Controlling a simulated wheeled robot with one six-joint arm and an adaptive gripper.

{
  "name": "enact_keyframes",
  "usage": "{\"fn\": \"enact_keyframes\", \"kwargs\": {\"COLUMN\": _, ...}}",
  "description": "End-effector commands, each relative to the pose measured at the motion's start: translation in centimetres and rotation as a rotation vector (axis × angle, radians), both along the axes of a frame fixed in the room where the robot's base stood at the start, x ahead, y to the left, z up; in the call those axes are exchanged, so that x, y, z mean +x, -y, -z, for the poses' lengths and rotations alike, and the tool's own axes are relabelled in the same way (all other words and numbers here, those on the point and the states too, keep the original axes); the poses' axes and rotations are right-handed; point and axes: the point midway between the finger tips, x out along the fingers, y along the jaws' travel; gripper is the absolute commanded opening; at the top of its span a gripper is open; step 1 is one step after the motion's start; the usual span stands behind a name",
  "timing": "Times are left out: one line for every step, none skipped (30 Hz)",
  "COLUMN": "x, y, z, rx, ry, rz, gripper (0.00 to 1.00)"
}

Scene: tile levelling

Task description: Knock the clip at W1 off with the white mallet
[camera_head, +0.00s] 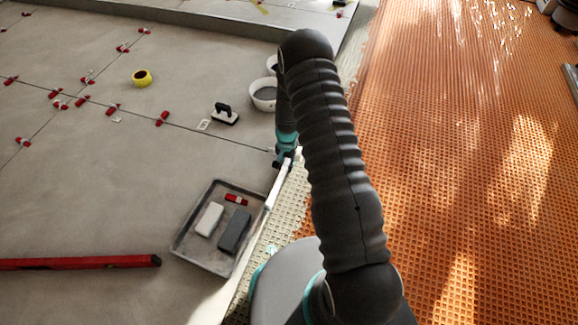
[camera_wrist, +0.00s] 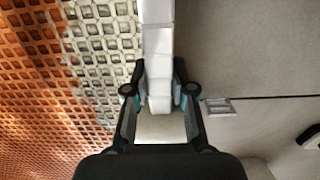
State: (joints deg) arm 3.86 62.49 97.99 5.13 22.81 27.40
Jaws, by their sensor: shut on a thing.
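My gripper (camera_head: 284,160) is shut on a long white bar, which looks like the handle of the white mallet (camera_head: 274,190). In the wrist view, the white bar (camera_wrist: 158,40) runs up from between the fingers (camera_wrist: 160,88) and out of the picture. No mallet head can be made out. A small pale clip piece (camera_wrist: 216,105) lies at the end of a tile joint, just right of the fingers and apart from them. Several red clips (camera_head: 162,118) stand along the tile joints in the head view. No W1 label is readable, so I cannot tell which clip is W1.
A grey tray (camera_head: 178,246) holds a white block, a dark block and a red piece. A red level (camera_head: 80,262) lies front left. Orange matting (camera_head: 450,180) covers the right.

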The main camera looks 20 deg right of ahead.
Motion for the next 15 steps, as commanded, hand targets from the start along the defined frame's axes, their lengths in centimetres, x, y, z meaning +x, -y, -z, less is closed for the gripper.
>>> {"fn": "enact_keyframes", "kwargs": {"x": 0.7, "y": -0.9, "z": 0.2, "rx": 0.0, "ry": 0.005, "rz": -0.005, "gripper": 0.0}}
{"fn": "enact_keyframes", "kwargs": {"x": 1.0, "y": -1.4, "z": 0.3, "rx": 0.0, "ry": 0.005, "rz": -0.006, "gripper": 0.0}}
{"fn": "enact_keyframes", "kwargs": {"x": 1.4, "y": -1.9, "z": 0.3, "rx": 0.0, "ry": 0.004, "rz": -0.004, "gripper": 0.0}}
{"fn": "enact_keyframes", "kwargs": {"x": 1.6, "y": -2.1, "z": 0.2, "rx": 0.0, "ry": 0.005, "rz": -0.003, "gripper": 0.0}}
{"fn": "enact_keyframes", "kwargs": {"x": 1.8, "y": -2.3, "z": 0.1, "rx": -0.001, "ry": 0.005, "rz": -0.003, "gripper": 0.0}}
{"fn": "enact_keyframes", "kwargs": {"x": 1.8, "y": -2.4, "z": 0.0, "rx": 0.0, "ry": 0.004, "rz": -0.002, "gripper": 0.0}}
{"fn": "enact_keyframes", "kwargs": {"x": 1.8, "y": -2.3, "z": 0.0, "rx": 0.0, "ry": 0.002, "rz": -0.001, "gripper": 0.0}}
{"fn": "enact_keyframes", "kwargs": {"x": 1.8, "y": -2.3, "z": 0.0, "rx": 0.0, "ry": 0.002, "rz": 0.0, "gripper": 0.0}}
{"fn": "enact_keyframes", "kwargs": {"x": 1.7, "y": -2.3, "z": 0.0, "rx": 0.0, "ry": 0.002, "rz": 0.0, "gripper": 0.0}}
{"fn": "enact_keyframes", "kwargs": {"x": 1.7, "y": -2.3, "z": -0.1, "rx": 0.0, "ry": 0.002, "rz": 0.0, "gripper": 0.0}}
{"fn": "enact_keyframes", "kwargs": {"x": 1.7, "y": -2.3, "z": -0.1, "rx": 0.0, "ry": 0.002, "rz": 0.0, "gripper": 0.0}}
{"fn": "enact_keyframes", "kwargs": {"x": 1.7, "y": -2.3, "z": -0.1, "rx": 0.0, "ry": 0.002, "rz": 0.0, "gripper": 0.0}}
{"fn": "enact_keyframes", "kwargs": {"x": 1.7, "y": -2.3, "z": -0.1, "rx": 0.0, "ry": 0.002, "rz": 0.0, "gripper": 0.0}}
{"fn": "enact_keyframes", "kwargs": {"x": 1.7, "y": -2.2, "z": -0.2, "rx": 0.0, "ry": 0.002, "rz": 0.0, "gripper": 0.0}}
{"fn": "enact_keyframes", "kwargs": {"x": 1.7, "y": -2.2, "z": -0.3, "rx": 0.0, "ry": 0.003, "rz": 0.0, "gripper": 0.0}}
